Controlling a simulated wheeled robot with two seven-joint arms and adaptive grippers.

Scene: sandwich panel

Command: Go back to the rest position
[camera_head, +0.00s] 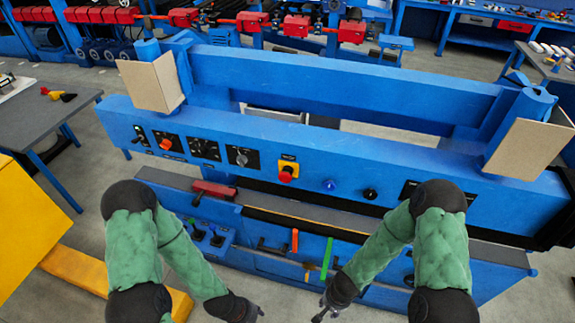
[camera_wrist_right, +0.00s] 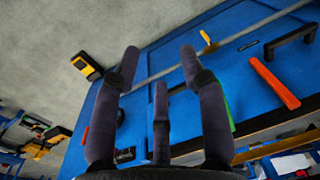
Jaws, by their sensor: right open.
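My right gripper (camera_head: 324,311) hangs low in front of the blue machine (camera_head: 330,155), near the bottom edge of the head view. In the right wrist view its fingers (camera_wrist_right: 159,62) are spread apart, with nothing between them. My left gripper (camera_head: 256,312) is at the bottom edge of the head view, left of the right one. It is small and partly cut off, so its fingers cannot be made out. Both arms reach down in front of the machine's lower part.
The lower panel carries a red handle (camera_head: 295,240), a green handle (camera_head: 327,258) and a yellow-handled item (camera_head: 309,268). A red emergency button (camera_head: 288,172) sits on the upper panel. A yellow block (camera_head: 28,225) stands at left. Grey floor (camera_wrist_right: 50,60) is open beside the machine.

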